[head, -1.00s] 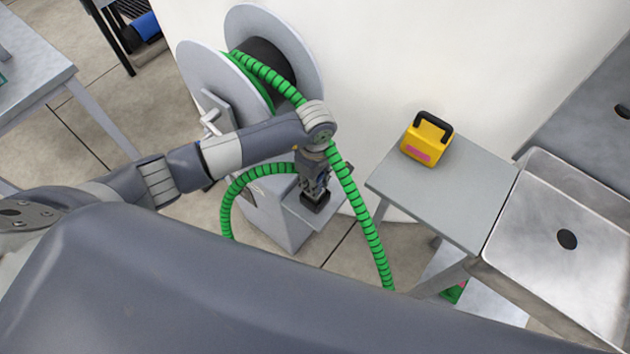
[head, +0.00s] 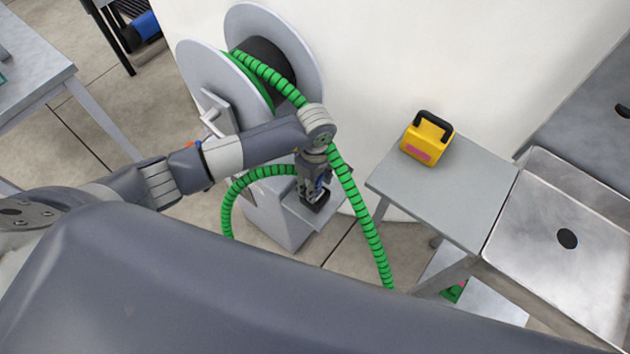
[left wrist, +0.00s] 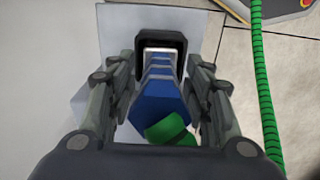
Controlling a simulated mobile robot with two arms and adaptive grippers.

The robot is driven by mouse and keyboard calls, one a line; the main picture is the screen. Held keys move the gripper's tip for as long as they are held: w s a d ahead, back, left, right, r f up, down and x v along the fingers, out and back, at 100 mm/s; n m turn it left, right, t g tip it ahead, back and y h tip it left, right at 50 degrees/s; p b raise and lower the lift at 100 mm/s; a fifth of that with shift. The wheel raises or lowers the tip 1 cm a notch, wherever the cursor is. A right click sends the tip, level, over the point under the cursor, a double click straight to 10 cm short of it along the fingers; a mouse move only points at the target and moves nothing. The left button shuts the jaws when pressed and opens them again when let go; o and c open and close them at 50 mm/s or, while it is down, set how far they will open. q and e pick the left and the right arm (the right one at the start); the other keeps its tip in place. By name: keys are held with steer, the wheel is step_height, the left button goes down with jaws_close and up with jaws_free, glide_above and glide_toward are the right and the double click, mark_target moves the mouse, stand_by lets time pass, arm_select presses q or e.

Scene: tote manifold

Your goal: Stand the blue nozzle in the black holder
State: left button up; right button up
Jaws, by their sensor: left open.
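The blue nozzle (left wrist: 157,100) lies between the fingers of my left gripper (left wrist: 162,72) in the left wrist view. The fingers stand apart on both sides of it, with gaps beside the nozzle. Its pale far end reaches into the mouth of the black holder (left wrist: 181,46); I cannot tell how deep. A green part (left wrist: 166,128) shows at its near end. In the head view my left gripper (head: 314,184) points down over the black holder (head: 312,207) on a small grey shelf (head: 325,221), and hides most of the nozzle. My right gripper is not in view.
The green hose (head: 368,234) runs from the reel (head: 206,73) past my left wrist and loops to both sides. A yellow box (head: 427,138) with a black handle stands on a grey table (head: 443,190), beside a steel sink (head: 531,218). A white wall stands behind.

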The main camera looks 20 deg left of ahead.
arm_select(q)
step_height(320, 180, up, 12)
steer(key=shift+r+b, duration=0.1)
steer(key=shift+b, duration=0.45)
